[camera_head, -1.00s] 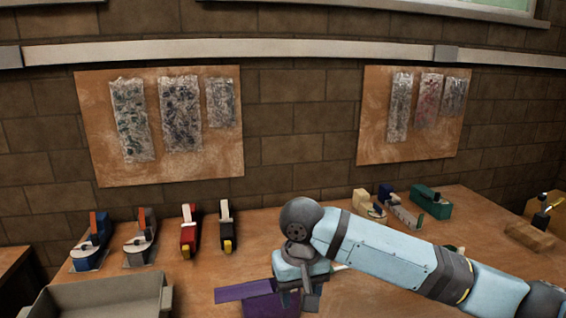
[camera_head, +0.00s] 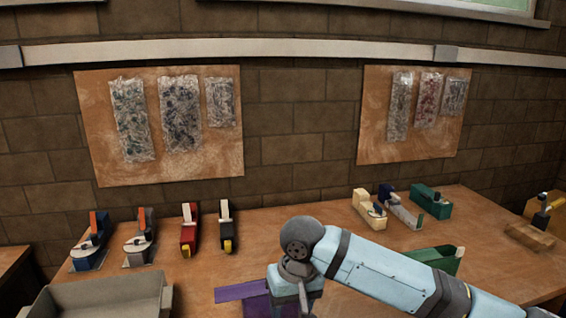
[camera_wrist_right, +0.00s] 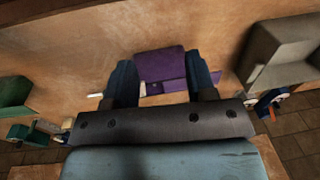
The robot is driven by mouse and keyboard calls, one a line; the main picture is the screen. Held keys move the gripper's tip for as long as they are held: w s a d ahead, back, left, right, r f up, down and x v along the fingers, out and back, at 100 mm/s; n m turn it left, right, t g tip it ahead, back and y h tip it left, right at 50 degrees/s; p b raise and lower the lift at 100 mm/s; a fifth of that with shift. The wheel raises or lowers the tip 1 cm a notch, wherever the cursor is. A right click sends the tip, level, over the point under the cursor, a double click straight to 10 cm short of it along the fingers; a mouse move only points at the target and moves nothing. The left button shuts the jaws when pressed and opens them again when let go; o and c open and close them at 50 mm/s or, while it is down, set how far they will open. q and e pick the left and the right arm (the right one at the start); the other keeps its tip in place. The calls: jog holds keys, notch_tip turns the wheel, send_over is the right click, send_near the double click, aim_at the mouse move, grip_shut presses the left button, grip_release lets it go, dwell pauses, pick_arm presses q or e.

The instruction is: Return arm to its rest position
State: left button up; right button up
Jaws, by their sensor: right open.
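My right arm comes in from the right in the head view. My right gripper (camera_head: 295,300) points down over the front part of the workbench (camera_head: 225,265), and the arm hides much of it. In the right wrist view my right gripper (camera_wrist_right: 163,85) is open, with its two fingers apart and nothing seen held. A purple object (camera_head: 240,291) lies on the bench by the gripper. The purple object (camera_wrist_right: 160,66) shows between and beyond the fingers in the right wrist view; I cannot tell whether they touch it. My left gripper is not in view.
A grey bin (camera_head: 105,300) stands at the front left. Several tape dispensers line the back, including a red one (camera_head: 189,232) and a green one (camera_head: 430,203). A green open box (camera_head: 440,260) is behind my arm. The bench between the dispenser groups is mostly clear.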

jog(key=s+a+f+t+y, duration=0.1)
jog(key=s+f+t+y, duration=0.2)
jog(key=f, duration=0.4)
jog(key=s+a+f+t+y, duration=0.15)
jog(key=f+y, duration=0.25)
jog(key=f, duration=0.4)
jog(key=s+d+f+m+t+h, duration=0.15)
jog(key=s+d+f+t, duration=0.25)
jog(key=s+d+f, duration=0.4)
jog(key=s+d+f+t+h, duration=0.2)
jog(key=s+d+f+h, duration=0.3)
jog(key=s+d, duration=0.65)
notch_tip(320, 180, up, 12)
jog(key=w+d+y+p, duration=0.1)
jog(key=w+p, duration=0.1)
jog(key=p, duration=1.1)
jog(key=shift+d+f+n, duration=0.2)
jog(key=shift+n, duration=0.25)
